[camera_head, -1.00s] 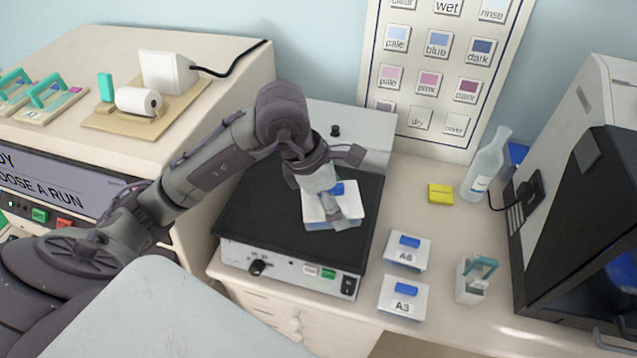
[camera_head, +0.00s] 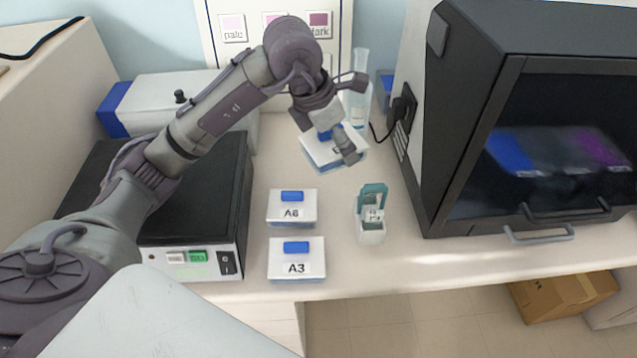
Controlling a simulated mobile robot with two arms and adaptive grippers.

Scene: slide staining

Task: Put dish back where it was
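My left gripper (camera_head: 335,138) is shut on the blue knob of a white-lidded dish (camera_head: 318,156). The dish is over the bench behind and right of the A6 dish, turned a little. Its label is mostly hidden by the fingers, and I cannot tell whether its base touches the bench. The dish labelled A6 (camera_head: 279,213) and the dish labelled A3 (camera_head: 283,267) stand on the bench in a column, each with a blue knob. The black-topped device (camera_head: 222,190) is left of them, partly behind my arm. My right gripper is not in view.
A small white holder with a green handle (camera_head: 371,230) stands right of A6. A clear bottle (camera_head: 358,100) is close behind the held dish. A dark-windowed cabinet (camera_head: 540,150) fills the right. A cardboard box (camera_head: 560,295) sits on the floor below.

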